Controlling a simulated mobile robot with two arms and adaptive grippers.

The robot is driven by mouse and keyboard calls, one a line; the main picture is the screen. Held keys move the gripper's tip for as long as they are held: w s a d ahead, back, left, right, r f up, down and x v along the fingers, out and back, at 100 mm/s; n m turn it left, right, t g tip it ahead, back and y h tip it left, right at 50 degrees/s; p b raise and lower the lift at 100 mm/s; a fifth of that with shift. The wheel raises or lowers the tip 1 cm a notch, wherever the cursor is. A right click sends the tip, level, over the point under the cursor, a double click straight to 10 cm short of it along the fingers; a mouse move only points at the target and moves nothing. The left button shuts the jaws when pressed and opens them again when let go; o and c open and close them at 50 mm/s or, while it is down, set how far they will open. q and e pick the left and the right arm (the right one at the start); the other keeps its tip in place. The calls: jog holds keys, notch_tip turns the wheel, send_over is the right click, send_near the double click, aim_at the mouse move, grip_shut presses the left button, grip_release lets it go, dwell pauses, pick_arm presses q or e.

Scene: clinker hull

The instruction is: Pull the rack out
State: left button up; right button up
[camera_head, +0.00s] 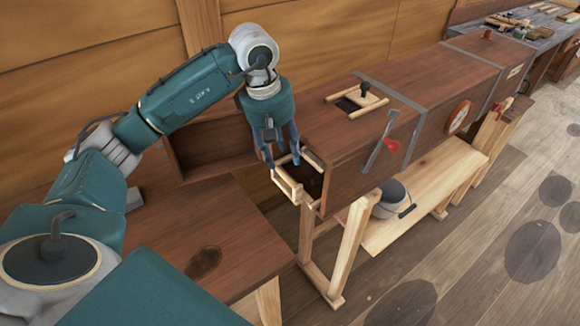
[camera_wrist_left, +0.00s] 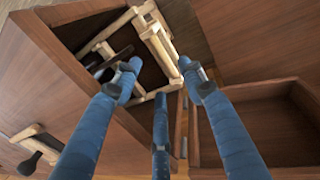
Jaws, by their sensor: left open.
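The rack is a pale wooden frame (camera_head: 288,186) at the open near end of the long brown wooden box (camera_head: 345,135). Its front bars stick out a little past the opening. In the left wrist view the rack (camera_wrist_left: 160,42) shows its pale bars, with dark inside behind them. My left gripper (camera_head: 277,158) points down over the rack's front, blue fingers apart. In the left wrist view the fingers (camera_wrist_left: 158,82) are spread with the rack's front bar just beyond their tips. I cannot tell whether any finger touches it. My right gripper is not in view.
An open brown door with raised edges (camera_head: 210,145) stands left of the opening. A brown table (camera_head: 205,225) lies below it. A pale bench (camera_head: 425,195) runs alongside.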

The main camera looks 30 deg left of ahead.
aim_at(288, 176)
pick_arm(q)
jog(key=f, duration=0.1)
jog(key=f+p, duration=0.1)
jog(key=f, duration=0.3)
jog(key=shift+w+d, duration=0.2)
jog(key=shift+w, duration=0.2)
jog(key=shift+w+d+f+p, duration=0.1)
jog(key=shift+w+f+p, duration=0.15)
jog(key=shift+f, duration=0.4)
jog(key=shift+w+f+p, duration=0.15)
jog(key=shift+f+p, duration=0.05)
jog(key=shift+f, duration=0.5)
jog(key=shift+c, duration=0.5)
grip_shut()
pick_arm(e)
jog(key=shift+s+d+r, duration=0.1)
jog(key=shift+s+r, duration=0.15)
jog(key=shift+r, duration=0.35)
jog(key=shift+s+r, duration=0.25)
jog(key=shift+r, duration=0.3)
